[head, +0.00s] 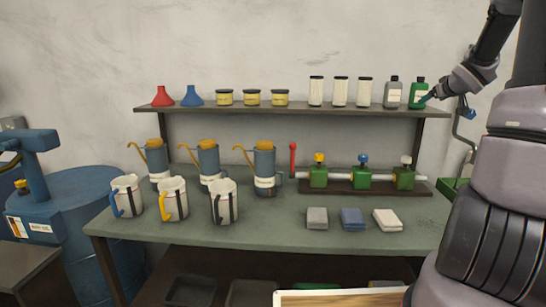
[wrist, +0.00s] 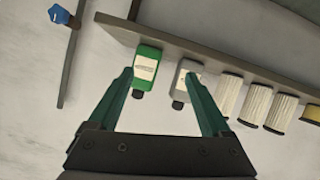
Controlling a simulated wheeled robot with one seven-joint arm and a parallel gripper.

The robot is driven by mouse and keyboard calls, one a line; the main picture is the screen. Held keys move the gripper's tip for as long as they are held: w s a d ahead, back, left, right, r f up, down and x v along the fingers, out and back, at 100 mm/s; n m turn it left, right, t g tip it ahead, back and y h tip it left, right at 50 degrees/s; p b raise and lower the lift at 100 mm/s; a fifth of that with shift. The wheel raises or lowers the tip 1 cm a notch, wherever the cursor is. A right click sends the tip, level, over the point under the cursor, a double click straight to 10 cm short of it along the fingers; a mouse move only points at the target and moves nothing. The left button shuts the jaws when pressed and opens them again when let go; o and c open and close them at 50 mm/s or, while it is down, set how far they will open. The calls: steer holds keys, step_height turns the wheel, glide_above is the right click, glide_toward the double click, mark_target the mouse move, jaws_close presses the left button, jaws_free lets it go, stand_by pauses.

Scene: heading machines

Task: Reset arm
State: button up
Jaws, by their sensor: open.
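My gripper (head: 432,97) is open and empty at the right end of the upper shelf (head: 290,109). In the wrist view my gripper (wrist: 165,92) has its two green fingers spread wide. A green bottle (head: 417,93) with a white label stands at the right end of the shelf, close to the fingertips. It also shows in the wrist view (wrist: 147,66), near the left finger. A grey bottle (head: 392,93) stands beside it and shows near the right finger in the wrist view (wrist: 188,75). I cannot tell whether any finger touches a bottle.
White filters (head: 340,92), yellow tins (head: 251,98) and two funnels (head: 191,96) line the shelf. Oil cans (head: 264,167), mugs (head: 223,202), folded cloths (head: 353,219) and a green-valved manifold (head: 362,180) stand on the bench (head: 270,232). A blue drum (head: 75,200) stands left.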

steer(key=s+a+r+m+g+h, duration=0.15)
steer(key=s+a+r, duration=0.25)
steer(key=s+a, duration=0.4)
steer(key=s+a+r+m+g, duration=0.2)
steer(key=s+a+r+m, duration=0.15)
steer(key=s+a, duration=0.4)
steer(key=s+a+f+g+y, duration=0.1)
steer(key=s+a+y, duration=0.1)
steer(key=s+a, duration=0.6)
steer(key=s+a+f+g+y, duration=0.1)
steer(key=s+a+f+y, duration=0.1)
steer(key=s+a, duration=0.6)
steer(key=s+y, duration=0.1)
steer(key=s, duration=0.4)
steer(key=shift+s+f+y, duration=0.2)
steer(key=shift+f+y, duration=0.1)
steer(key=shift+y, duration=0.05)
